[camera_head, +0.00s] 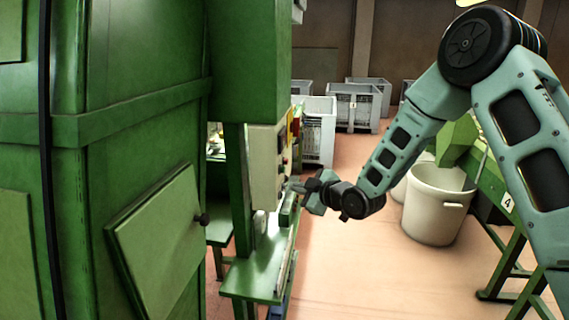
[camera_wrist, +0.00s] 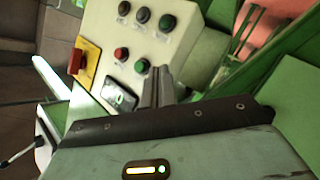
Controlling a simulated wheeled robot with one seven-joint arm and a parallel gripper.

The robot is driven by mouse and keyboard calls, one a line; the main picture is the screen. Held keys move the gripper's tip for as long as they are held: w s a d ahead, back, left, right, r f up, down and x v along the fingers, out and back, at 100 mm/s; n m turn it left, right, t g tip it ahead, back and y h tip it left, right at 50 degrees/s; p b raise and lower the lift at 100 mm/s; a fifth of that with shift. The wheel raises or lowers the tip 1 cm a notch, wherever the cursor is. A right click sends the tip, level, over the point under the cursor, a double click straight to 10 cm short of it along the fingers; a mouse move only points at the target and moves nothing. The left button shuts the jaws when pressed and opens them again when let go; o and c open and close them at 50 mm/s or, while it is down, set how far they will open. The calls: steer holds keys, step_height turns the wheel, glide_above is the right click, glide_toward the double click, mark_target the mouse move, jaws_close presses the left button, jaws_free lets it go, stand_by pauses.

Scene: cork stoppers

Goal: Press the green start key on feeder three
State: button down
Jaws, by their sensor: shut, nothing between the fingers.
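A pale control box (camera_head: 266,165) is fixed to the green machine and seen nearly edge-on in the head view. In the wrist view its panel (camera_wrist: 183,48) faces me, tilted. A green button (camera_wrist: 141,66) sits beside a red button (camera_wrist: 121,54). Another, darker green button (camera_wrist: 165,22) is in the row above, with two dark buttons. The labels are too small to read. My gripper (camera_wrist: 160,70) is shut and empty, its tips just right of the lower green button; contact cannot be told. In the head view my gripper (camera_head: 298,187) is close to the box's lower part.
A red stop knob on a yellow plate (camera_wrist: 90,63) and a small display (camera_wrist: 120,96) share the panel. A green shelf (camera_head: 255,278) juts out below the box. A white bin (camera_head: 435,205) and a machine marked 4 (camera_head: 507,202) stand right. Floor between is clear.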

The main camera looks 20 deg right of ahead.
mark_target(283, 170)
steer(key=w+d+r+t+p, duration=0.1)
steer(key=w+d+t, duration=0.2)
steer(key=d, duration=0.6)
steer(key=shift+d+n+t, duration=0.25)
steer(key=shift+n+t, duration=0.05)
steer(key=shift+t, duration=0.5)
steer(key=shift+r+p, duration=0.1)
steer(key=shift+p, duration=0.2)
steer(key=w+a, duration=0.3)
steer(key=a, duration=0.5)
steer(key=shift+w+p, duration=0.4)
steer(key=shift+a, duration=0.1)
stand_by(0.5)
steer(key=shift+w+a+b, duration=0.15)
steer(key=shift+a+b, duration=0.15)
steer(key=shift+b, duration=0.2)
